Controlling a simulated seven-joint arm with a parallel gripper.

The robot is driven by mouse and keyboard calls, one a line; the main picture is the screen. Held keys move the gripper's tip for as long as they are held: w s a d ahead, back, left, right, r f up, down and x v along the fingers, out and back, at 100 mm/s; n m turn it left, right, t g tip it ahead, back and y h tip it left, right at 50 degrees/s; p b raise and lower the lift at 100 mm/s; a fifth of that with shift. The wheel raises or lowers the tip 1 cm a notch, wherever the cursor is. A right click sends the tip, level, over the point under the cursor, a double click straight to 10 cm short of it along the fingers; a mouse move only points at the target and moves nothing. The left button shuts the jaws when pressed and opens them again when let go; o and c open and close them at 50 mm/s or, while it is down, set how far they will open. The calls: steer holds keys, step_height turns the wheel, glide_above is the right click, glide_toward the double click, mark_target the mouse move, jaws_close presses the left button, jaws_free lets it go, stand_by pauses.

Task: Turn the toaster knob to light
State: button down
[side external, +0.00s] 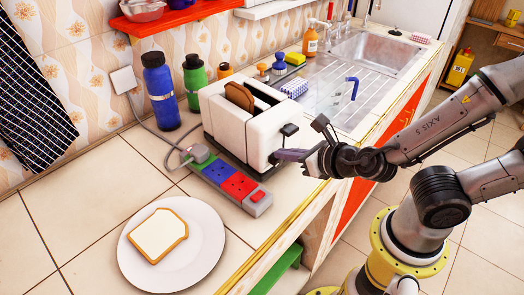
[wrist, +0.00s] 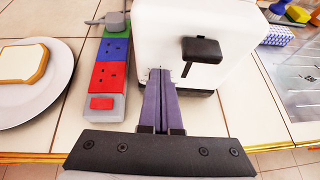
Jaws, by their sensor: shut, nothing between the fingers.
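The white toaster (side external: 247,118) stands on the tiled counter with a browned slice of bread (side external: 239,96) in one slot. Its front face (wrist: 217,19) fills the upper middle of the wrist view, with the black lever (wrist: 202,50) to the right of my fingers. My gripper (side external: 277,156) is shut and empty, with its tips at the lower front of the toaster. In the wrist view the closed fingers (wrist: 160,72) point at the low left part of that face.
A power strip (side external: 232,183) with blue and red sockets lies left of the toaster. A plate (side external: 207,254) with a bread slice (side external: 158,236) is at the front left. Bottles (side external: 160,92) stand behind. The sink (side external: 372,52) is at the back right.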

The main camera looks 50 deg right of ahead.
steer(key=shift+s+r, duration=0.15)
steer(key=s, duration=0.5)
steer(key=shift+s+a, duration=0.3)
